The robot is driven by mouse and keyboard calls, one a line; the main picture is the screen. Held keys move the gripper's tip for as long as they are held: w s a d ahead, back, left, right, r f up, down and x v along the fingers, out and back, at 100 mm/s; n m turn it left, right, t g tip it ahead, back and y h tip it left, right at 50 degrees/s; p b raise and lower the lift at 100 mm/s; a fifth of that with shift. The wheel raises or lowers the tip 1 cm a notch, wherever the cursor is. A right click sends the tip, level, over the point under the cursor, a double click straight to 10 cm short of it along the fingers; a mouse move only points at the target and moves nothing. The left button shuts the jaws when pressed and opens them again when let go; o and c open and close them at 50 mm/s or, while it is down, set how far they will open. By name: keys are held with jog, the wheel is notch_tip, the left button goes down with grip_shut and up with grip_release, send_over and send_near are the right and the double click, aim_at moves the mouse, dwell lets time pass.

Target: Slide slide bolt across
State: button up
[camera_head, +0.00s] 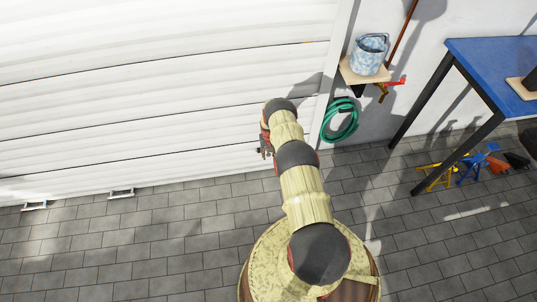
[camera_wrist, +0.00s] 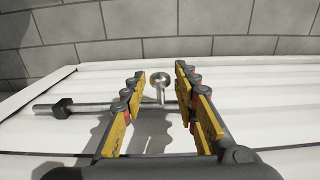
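The slide bolt (camera_wrist: 90,105) is a grey metal rod lying along the white panelled door in the wrist view. Its round-ended handle (camera_wrist: 161,79) stands up from the rod between the two fingers of my gripper (camera_wrist: 158,72). The yellow fingers are open, one on each side of the handle, with a visible gap to each. A dark collar or nut (camera_wrist: 62,108) sits around the rod at the left. The right end of the rod is hidden behind the right finger. In the head view my gripper (camera_head: 265,146) is close against the door's lower right part, and the bolt is mostly hidden there.
The white door (camera_head: 150,100) fills the left, with two small metal handles (camera_head: 122,193) near the paved floor (camera_head: 150,240). A green hose (camera_head: 340,121), a shelf with a bucket (camera_head: 369,54) and a blue table (camera_head: 495,65) stand to the right.

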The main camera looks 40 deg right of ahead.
jog(key=c, duration=0.6)
grip_shut()
